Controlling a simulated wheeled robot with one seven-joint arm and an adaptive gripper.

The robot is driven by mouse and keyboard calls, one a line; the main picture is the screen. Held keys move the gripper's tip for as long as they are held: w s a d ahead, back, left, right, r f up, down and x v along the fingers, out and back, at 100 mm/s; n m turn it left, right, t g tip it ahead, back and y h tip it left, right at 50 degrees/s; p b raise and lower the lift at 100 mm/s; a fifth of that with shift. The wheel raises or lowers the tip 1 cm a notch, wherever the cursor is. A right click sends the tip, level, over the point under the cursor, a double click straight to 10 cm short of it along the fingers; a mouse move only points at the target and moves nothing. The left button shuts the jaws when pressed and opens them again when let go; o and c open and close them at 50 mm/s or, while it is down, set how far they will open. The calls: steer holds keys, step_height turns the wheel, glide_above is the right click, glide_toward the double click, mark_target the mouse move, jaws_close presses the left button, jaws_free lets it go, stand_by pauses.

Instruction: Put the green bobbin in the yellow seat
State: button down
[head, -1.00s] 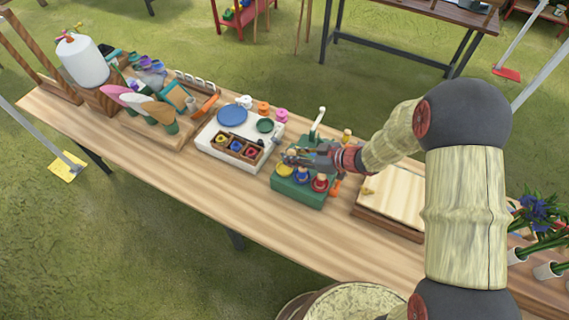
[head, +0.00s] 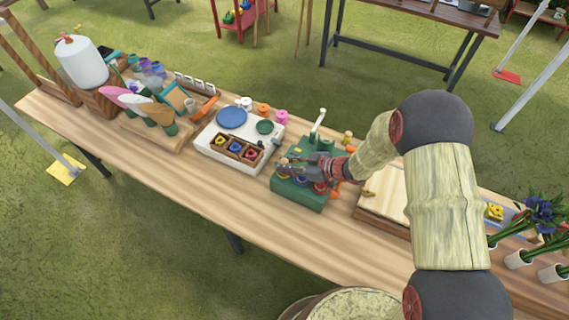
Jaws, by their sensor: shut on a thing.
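The green stand (head: 298,197) sits mid-table, with a row of yellow, blue and red round seats on its top. The yellow seat (head: 282,176) is at the left end and partly covered by my gripper. My gripper (head: 286,166) reaches in from the right, low over the stand at the yellow seat. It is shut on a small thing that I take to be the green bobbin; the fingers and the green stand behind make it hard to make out. I cannot tell whether it touches the seat.
A white post (head: 318,122) rises at the stand's back. Left is a white tray (head: 208,146) with a blue disc and a wooden box. Right is a pale wooden board (head: 384,197), then flowers (head: 540,215) in white tubes. The table's front strip is clear.

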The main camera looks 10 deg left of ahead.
steer(key=c, duration=1.6)
jaws_free()
steer(key=shift+r, duration=0.2)
steer(key=p+v, duration=0.2)
steer(key=v, duration=1)
steer(key=shift+f, duration=0.1)
